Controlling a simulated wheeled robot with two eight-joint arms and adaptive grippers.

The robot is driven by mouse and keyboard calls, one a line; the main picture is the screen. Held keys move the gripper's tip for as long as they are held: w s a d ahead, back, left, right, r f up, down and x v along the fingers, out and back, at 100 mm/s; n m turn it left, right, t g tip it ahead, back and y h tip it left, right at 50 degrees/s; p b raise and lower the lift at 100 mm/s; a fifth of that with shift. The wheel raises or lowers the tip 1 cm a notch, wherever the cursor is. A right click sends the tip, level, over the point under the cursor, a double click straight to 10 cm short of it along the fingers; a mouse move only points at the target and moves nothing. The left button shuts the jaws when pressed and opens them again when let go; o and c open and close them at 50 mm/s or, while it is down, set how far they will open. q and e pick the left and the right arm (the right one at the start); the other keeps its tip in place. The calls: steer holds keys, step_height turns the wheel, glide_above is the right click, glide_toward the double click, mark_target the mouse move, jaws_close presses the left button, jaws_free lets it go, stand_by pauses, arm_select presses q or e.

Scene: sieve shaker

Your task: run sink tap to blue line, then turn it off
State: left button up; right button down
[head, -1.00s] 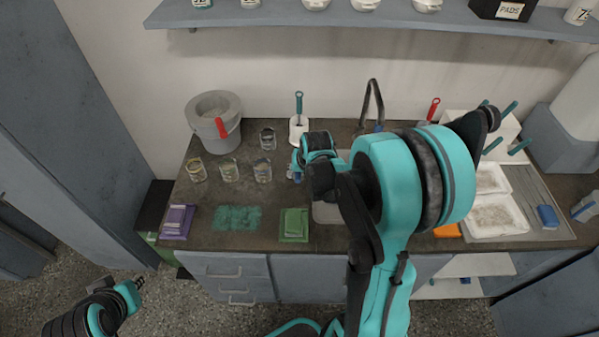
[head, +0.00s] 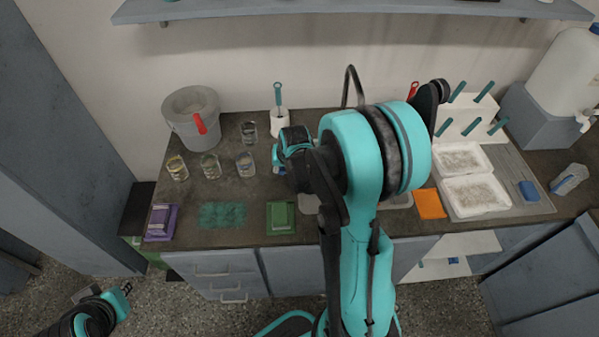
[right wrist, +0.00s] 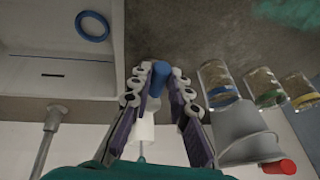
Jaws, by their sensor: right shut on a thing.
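The tap's dark curved spout (head: 350,82) rises behind the sink (head: 397,200), which my right arm mostly hides in the head view. No water stream is visible. In the right wrist view, a tap-like metal post (right wrist: 48,135) stands beside the sink basin (right wrist: 30,72). A blue ring (right wrist: 92,26) shows inside the basin. My right gripper (right wrist: 160,80) is shut on a small blue knob-like piece (right wrist: 160,72) beside the sink; I cannot tell whether it belongs to the tap. My left gripper (head: 124,290) hangs low, away from the counter; its fingers are too small to judge.
Jars with blue (right wrist: 221,92), green (right wrist: 270,97) and yellow bands stand left of the sink. Behind are a grey bucket (head: 183,125) and a brush in a white holder (head: 280,122).

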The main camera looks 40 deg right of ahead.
stand_by(0.5)
steer(key=shift+s+d+n+y, duration=0.2)
steer(key=shift+d+n+y, duration=0.25)
steer(key=shift+n, duration=0.3)
steer(key=shift+s+d+n+y, duration=0.15)
steer(key=shift+d+n+y, duration=0.1)
steer(key=shift+d+n, duration=0.4)
steer(key=w+d+n+g+y+b, duration=0.1)
steer(key=w+d+n+g+y, duration=0.1)
steer(key=d+n, duration=0.5)
steer(key=shift+w+d+n+g+y+b, duration=0.45)
steer(key=shift+n+y, duration=0.55)
steer(key=shift+n, duration=2.1)
steer(key=shift+s, duration=0.1)
stand_by(2.2)
